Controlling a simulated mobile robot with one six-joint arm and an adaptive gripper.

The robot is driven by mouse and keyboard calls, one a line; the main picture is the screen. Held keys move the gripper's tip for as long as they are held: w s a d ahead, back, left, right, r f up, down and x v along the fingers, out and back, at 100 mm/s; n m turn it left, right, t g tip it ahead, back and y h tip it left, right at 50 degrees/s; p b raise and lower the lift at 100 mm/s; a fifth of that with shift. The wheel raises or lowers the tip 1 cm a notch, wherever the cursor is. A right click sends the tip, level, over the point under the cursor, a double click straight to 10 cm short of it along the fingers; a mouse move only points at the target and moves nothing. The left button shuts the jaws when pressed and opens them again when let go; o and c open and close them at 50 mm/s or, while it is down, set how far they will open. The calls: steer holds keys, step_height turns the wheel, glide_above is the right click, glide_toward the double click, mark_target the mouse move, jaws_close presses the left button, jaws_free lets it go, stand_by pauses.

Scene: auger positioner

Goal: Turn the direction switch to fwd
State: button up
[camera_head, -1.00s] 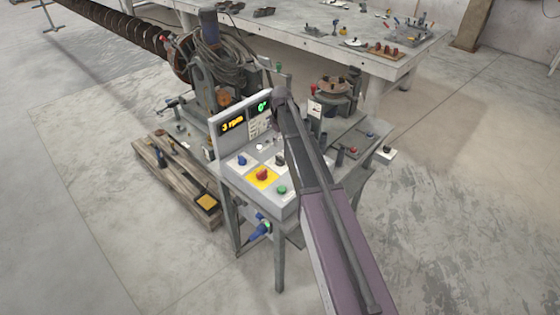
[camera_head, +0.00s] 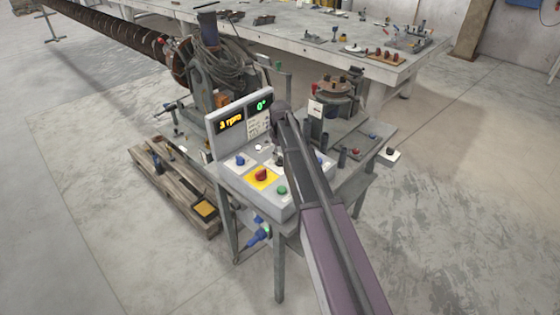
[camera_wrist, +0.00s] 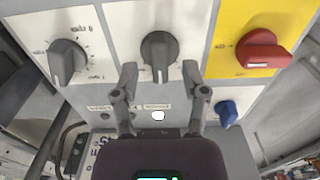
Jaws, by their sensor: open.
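In the wrist view, a grey rotary switch (camera_wrist: 160,50) sits on a white plate of the control panel, probably the direction switch; its label is not readable. My gripper (camera_wrist: 159,71) is open and empty, with one fingertip on each side of the handle's lower end in the picture. A gap shows on both sides; I cannot tell the depth.
Near the switch are a grey dial with a scale (camera_wrist: 67,60), a red switch on yellow (camera_wrist: 262,52) and a blue knob (camera_wrist: 227,112). A pallet (camera_head: 178,190) lies left; a workbench (camera_head: 300,36) stands behind.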

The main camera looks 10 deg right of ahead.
steer(key=shift+f+b, duration=0.45)
steer(key=shift+f, duration=0.2)
steer(key=shift+c, duration=0.2)
jaws_close()
